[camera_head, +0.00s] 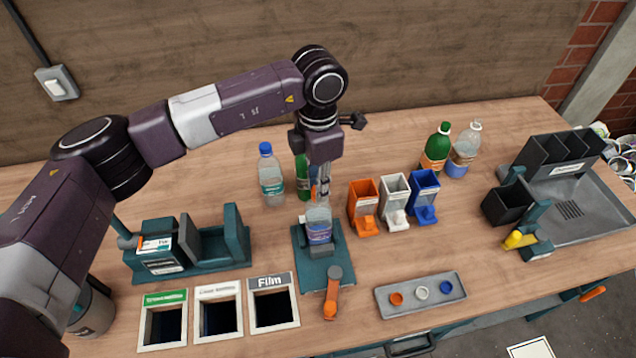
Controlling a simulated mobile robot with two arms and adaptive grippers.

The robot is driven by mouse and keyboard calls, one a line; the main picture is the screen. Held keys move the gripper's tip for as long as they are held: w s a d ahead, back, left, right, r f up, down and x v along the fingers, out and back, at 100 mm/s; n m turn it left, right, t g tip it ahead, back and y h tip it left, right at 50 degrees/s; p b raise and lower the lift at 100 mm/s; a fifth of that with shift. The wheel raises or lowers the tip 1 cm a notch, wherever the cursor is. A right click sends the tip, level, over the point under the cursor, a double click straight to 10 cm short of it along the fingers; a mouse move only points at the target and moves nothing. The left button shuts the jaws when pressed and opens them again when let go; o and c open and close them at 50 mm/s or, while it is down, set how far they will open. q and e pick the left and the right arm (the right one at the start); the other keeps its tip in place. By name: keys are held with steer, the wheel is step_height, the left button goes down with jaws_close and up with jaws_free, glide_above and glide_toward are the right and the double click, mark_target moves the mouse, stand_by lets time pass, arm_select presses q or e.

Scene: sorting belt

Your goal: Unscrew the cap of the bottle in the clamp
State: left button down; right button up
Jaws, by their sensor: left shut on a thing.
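A clear bottle (318,226) with a purple and blue label stands upright in the clamp (309,265), a teal base with an orange-ended handle. My left arm comes in from the left and reaches over the bench. My left gripper (319,196) points down directly above the bottle and is shut at the bottle's top. The cap is hidden between the fingers, so I cannot see its colour or whether it has turned. My right gripper is not in view.
A blue-capped bottle (271,177) and a green bottle (302,175) stand behind the clamp. Orange (363,204), white (395,199) and blue (424,197) dispensers stand to the right. A grey tray (420,306) holds three caps. The Film opening (272,302) is front left.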

arm_select(q)
steer(key=c, duration=2.3)
jaws_free()
steer(key=shift+c, duration=0.2)
jaws_close()
steer(key=shift+f+n+b, duration=0.1)
steer(key=shift+n+b, duration=0.45)
steer(key=shift+n, duration=0.65)
steer(key=shift+n+b, duration=0.3)
steer(key=shift+n, duration=1.1)
steer(key=n+b, duration=0.1)
steer(key=n, duration=0.2)
steer(key=shift+r+n, duration=0.2)
steer(key=shift+n, duration=0.8)
steer(key=shift+b, duration=0.35)
